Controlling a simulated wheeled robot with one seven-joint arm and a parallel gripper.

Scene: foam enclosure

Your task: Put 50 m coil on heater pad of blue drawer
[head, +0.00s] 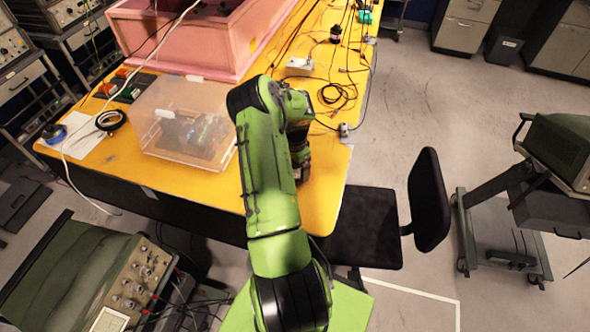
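I cannot make out the 50 m coil, the heater pad or the blue drawer for certain in the head view. A pink foam enclosure (190,40) stands at the far end of the yellow table (130,172); its inside is mostly out of frame. My green arm reaches over the table's near right part. My gripper (301,170) is a dark shape at the arm's end, low by the table's right side and mostly hidden by the arm. Its fingers do not show clearly, and I see nothing held.
A clear plastic box (183,122) stands left of my arm. A black ring (111,120) and a blue roll (54,134) lie at the table's left. Loose cables (338,95) cover the right side. A black chair (365,225) stands close right; open floor lies beyond.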

